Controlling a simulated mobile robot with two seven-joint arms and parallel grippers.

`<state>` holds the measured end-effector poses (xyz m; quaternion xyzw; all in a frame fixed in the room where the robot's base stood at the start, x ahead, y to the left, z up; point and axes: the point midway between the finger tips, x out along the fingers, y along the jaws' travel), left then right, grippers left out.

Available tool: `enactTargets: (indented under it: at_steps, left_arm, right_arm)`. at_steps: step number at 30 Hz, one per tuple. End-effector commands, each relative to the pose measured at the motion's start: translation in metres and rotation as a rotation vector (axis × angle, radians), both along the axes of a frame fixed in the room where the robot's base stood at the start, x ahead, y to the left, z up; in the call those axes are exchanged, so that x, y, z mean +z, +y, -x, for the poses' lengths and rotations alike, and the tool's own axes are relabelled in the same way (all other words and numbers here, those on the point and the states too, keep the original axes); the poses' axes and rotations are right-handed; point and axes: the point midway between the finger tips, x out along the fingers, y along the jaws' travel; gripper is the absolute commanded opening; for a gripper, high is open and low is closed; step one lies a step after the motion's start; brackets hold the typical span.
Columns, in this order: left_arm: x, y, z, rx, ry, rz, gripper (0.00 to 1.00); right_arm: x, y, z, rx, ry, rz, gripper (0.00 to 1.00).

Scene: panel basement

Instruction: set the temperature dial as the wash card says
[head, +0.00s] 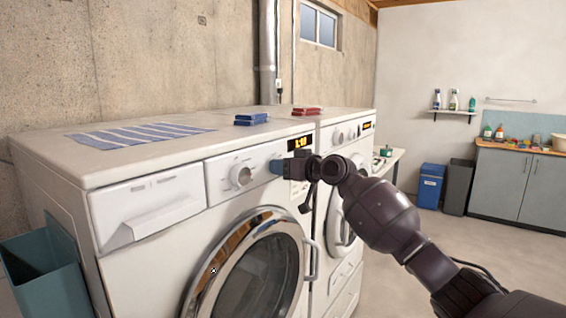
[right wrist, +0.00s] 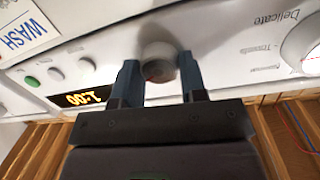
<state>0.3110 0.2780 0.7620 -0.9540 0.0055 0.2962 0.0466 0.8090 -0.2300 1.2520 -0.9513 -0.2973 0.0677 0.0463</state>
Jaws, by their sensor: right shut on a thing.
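The temperature dial (right wrist: 158,62) is a small round white knob on the front panel of the left washing machine (head: 120,160). My right gripper (right wrist: 160,75) is shut on it, one blue-grey finger on each side. In the head view my right gripper (head: 278,167) reaches the panel from the right and hides the dial. The dial's marks cannot be read. The wash card (right wrist: 24,32) shows partly in the right wrist view, with only the blue word "WASH" legible. My left gripper is not in view.
A larger programme knob (head: 241,175) sits left of the gripper, with "Delicate" printed near it in the wrist view. An orange display (head: 299,143) and small buttons (right wrist: 32,81) are close by. A second machine (head: 345,150) stands to the right. A blue bin (head: 55,270) stands at left.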

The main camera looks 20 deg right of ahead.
Motion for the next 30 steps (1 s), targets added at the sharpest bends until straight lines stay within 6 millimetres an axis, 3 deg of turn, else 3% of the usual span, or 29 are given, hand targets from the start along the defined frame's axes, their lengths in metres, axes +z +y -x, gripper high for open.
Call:
enactTargets:
  at_steps: [15, 30]
  left_arm:
    - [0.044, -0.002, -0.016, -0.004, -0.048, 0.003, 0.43]
    - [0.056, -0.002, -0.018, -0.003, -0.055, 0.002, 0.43]
  right_arm:
    - [0.003, -0.001, -0.001, 0.0, 0.276, -0.355, 0.15]
    - [0.001, -0.003, -0.002, -0.001, 0.393, -0.506, 0.15]
